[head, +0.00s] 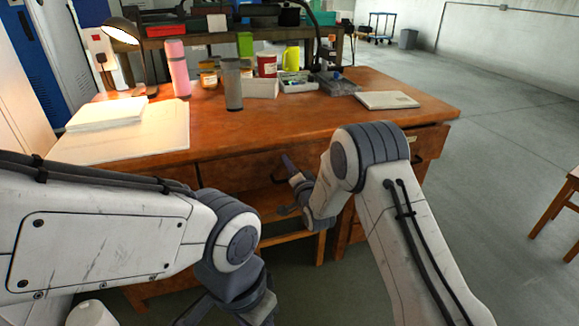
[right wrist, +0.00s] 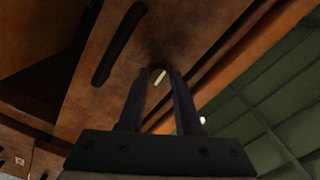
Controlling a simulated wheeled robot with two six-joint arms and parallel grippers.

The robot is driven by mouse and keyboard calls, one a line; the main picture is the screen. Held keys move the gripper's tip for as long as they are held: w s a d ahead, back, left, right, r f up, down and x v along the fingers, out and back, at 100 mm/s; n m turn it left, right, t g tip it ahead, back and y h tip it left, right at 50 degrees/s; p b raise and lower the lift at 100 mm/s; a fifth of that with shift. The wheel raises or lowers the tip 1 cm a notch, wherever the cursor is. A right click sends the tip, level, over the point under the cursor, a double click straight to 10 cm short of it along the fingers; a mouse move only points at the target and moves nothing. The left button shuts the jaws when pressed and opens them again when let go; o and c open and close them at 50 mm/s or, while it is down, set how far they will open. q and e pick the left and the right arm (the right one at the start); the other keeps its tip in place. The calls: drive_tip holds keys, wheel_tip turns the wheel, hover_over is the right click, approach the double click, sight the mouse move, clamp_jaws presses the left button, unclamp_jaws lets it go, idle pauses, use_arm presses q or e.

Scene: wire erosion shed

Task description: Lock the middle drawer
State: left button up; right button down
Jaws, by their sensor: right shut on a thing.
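The middle drawer (head: 240,168) is in the front of the brown wooden desk, with its dark handle partly hidden by my right arm. In the right wrist view, a dark bar handle (right wrist: 120,43) is on the wooden front, left of my fingers. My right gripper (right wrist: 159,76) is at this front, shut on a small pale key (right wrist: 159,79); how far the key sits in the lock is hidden. My right gripper also shows in the head view (head: 287,161). My left gripper (head: 198,312) hangs low in front of the desk, partly cut off; its jaw state is unclear.
The desk top (head: 320,115) holds a lit lamp (head: 124,30), papers, a pink bottle (head: 178,68), a grey cup (head: 233,85) and a notebook (head: 387,100). A stool (head: 560,205) stands at right. The floor between desk and stool is clear.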

drive_tip(key=shift+m, duration=0.6)
drive_tip(key=c, duration=0.6)
unclamp_jaws()
drive_tip(key=p+v, duration=0.1)
drive_tip(key=v, duration=0.9)
drive_tip(key=shift+s, duration=0.25)
drive_tip(key=shift+a+r, duration=0.1)
